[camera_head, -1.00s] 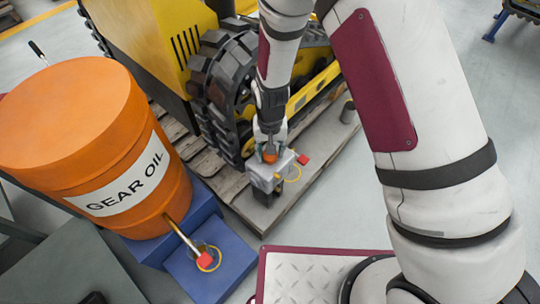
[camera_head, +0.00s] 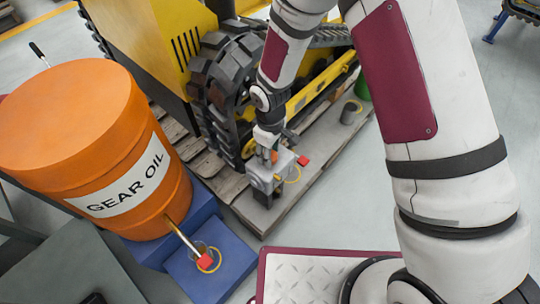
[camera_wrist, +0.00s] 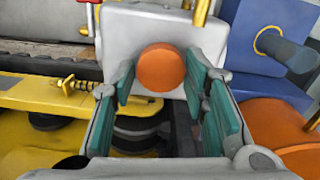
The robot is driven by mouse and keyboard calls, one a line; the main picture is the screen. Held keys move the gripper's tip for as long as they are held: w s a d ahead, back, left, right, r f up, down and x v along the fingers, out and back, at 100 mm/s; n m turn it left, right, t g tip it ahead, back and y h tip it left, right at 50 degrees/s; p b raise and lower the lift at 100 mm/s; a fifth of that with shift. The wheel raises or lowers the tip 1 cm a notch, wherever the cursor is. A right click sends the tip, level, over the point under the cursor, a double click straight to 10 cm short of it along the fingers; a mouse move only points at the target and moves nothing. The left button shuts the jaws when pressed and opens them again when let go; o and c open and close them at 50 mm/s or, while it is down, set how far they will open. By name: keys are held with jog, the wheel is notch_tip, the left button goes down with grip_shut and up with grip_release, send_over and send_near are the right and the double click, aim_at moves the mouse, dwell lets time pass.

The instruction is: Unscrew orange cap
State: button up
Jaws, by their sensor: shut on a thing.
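The round orange cap (camera_wrist: 161,67) sits on the pale grey housing (camera_wrist: 140,28) in the wrist view. In the head view the cap (camera_head: 274,157) is a small orange patch on top of the grey housing (camera_head: 262,178), partly hidden by my gripper (camera_head: 275,146). In the wrist view my gripper (camera_wrist: 160,85) has teal pads on the left and right of the cap and is shut on it. The cap still appears seated on the housing; whether its thread has turned cannot be told.
A red-handled valve (camera_head: 303,160) and yellow ring (camera_head: 292,178) stand close beside the housing. The yellow tracked machine (camera_head: 150,40) is behind on a wooden pallet. An orange gear oil drum (camera_head: 90,130) on a blue stand (camera_head: 235,262) is at left. A grey cup (camera_head: 349,114) stands right.

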jog(key=shift+s+a, duration=0.1)
jog(key=shift+s, duration=0.05)
jog(key=n+p, duration=0.1)
jog(key=n, duration=0.4)
jog(key=n+p, duration=0.1)
jog(key=n, duration=0.3)
jog(key=shift+s+f+n, duration=0.1)
jog(key=shift+n, duration=0.3)
jog(key=o, duration=1)
jog(key=shift+o, duration=0.2)
